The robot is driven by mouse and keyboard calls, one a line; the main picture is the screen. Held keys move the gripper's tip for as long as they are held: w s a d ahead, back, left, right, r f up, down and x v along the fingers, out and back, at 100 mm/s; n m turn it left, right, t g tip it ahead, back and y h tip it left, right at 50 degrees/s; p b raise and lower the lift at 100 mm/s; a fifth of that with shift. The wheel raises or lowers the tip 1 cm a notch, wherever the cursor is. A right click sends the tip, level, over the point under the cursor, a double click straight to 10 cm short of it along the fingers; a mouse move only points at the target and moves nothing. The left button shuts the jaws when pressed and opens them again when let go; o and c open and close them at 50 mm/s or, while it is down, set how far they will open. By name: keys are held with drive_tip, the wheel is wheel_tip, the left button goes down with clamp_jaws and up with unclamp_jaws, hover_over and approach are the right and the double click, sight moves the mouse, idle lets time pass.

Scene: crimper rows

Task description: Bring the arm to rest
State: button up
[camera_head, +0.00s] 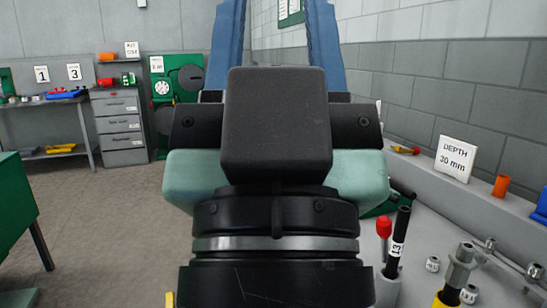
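My gripper (276,25) fills the middle of the head view, seen from behind and pointing up and away. The fingertips run out of the top edge of the picture. A black block (276,125) on my wrist hides the base of the fingers. Pale green sides of my gripper show left and right of the block. My gripper touches nothing that I can see.
On the right, a grey worktop (415,275) holds a black-handled tool (398,240), a red-topped piece (384,228) and metal fittings (461,265). Behind them is a "DEPTH 30 mm" sign (455,158). A green bench (15,215) stands left. Drawers (118,125) stand far back. Floor between is clear.

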wheel_tip(320, 180, up, 23)
drive_tip(key=p, duration=2)
drive_tip(key=shift+p, duration=0.35)
